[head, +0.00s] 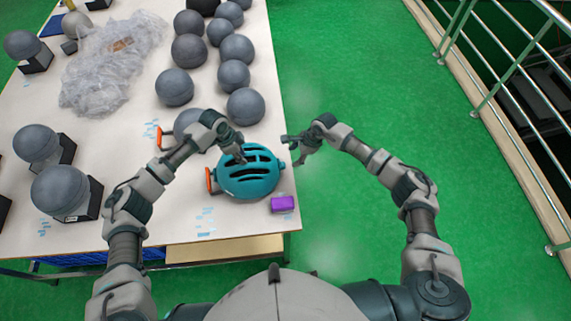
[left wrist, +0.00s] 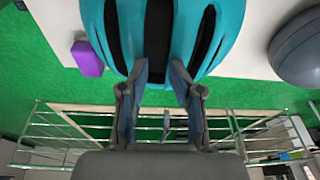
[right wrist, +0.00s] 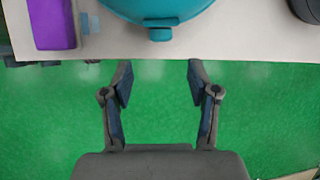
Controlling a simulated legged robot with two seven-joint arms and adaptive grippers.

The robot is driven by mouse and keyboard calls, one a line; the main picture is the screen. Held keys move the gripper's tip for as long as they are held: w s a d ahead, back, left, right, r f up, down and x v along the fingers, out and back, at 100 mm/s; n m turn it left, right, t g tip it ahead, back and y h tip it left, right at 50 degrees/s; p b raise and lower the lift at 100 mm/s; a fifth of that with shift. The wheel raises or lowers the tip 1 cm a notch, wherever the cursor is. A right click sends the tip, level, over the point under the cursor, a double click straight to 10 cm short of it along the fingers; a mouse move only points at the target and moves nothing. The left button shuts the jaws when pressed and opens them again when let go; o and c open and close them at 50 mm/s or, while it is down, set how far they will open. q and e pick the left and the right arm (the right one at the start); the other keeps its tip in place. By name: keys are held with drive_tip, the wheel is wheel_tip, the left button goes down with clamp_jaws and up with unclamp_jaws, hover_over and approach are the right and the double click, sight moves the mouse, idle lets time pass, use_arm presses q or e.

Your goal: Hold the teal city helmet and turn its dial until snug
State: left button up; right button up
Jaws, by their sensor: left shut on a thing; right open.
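The teal helmet (head: 250,181) with dark vent slots sits on the white table near its right edge; it also shows in the left wrist view (left wrist: 232,20) and the right wrist view (right wrist: 150,8). My left gripper (head: 241,156) is shut on the helmet's upper shell, its fingertips at a vent rib. A small teal dial (right wrist: 160,33) sticks out from the helmet's rim, on its right side in the head view (head: 282,166). My right gripper (head: 296,148) is open and empty beyond the table edge, close to the dial but apart from it.
A purple block (head: 283,204) lies by the table's right edge, near the helmet. Several grey balls (head: 245,106) stand farther back, and one is close behind my left gripper. Crumpled clear plastic (head: 115,60) lies at the back left. Green floor (head: 345,85) and a railing (head: 515,70) are to the right.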

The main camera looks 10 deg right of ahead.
sight(283, 166)
drive_tip(key=x, duration=0.9)
drive_tip(key=shift+c, duration=0.3)
drive_tip(key=shift+a, duration=0.1)
clamp_jaws()
